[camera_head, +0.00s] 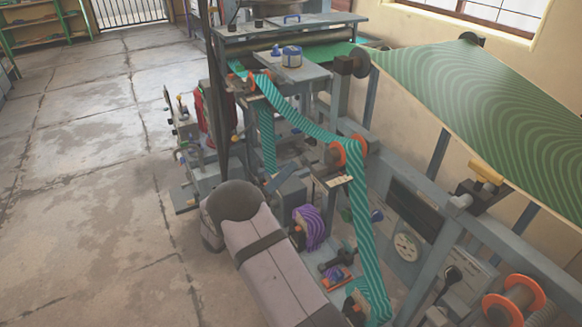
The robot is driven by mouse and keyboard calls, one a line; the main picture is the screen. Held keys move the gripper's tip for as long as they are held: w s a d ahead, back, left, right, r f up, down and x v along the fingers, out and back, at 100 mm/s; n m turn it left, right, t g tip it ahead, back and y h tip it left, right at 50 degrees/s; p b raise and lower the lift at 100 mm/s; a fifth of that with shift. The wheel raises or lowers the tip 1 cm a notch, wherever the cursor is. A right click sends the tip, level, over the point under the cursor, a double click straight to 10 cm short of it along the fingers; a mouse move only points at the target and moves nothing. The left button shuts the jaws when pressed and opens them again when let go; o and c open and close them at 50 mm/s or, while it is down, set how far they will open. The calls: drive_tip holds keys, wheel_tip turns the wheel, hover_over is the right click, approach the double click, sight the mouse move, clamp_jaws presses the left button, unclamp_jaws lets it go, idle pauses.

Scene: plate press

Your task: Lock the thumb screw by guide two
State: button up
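A teal striped web (362,235) runs over orange-flanged rollers on the press. One roller (346,153) is right of centre, and another (261,85) is farther back at upper left. I cannot tell which is guide two, and no thumb screw can be made out for certain. A small dark knob-like part (336,263) shows low beside the web. A grey link of my arm covers the lower middle of the picture. My gripper is not in view.
A large green patterned sheet (490,110) slopes across the upper right. A roll of purple striped material (309,228) sits low in the frame. A loose-looking orange-flanged spool (515,300) is at lower right. Open concrete floor lies left.

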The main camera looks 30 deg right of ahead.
drive_tip(key=shift+x, duration=1.2)
drive_tip(key=shift+c, duration=0.6)
clamp_jaws()
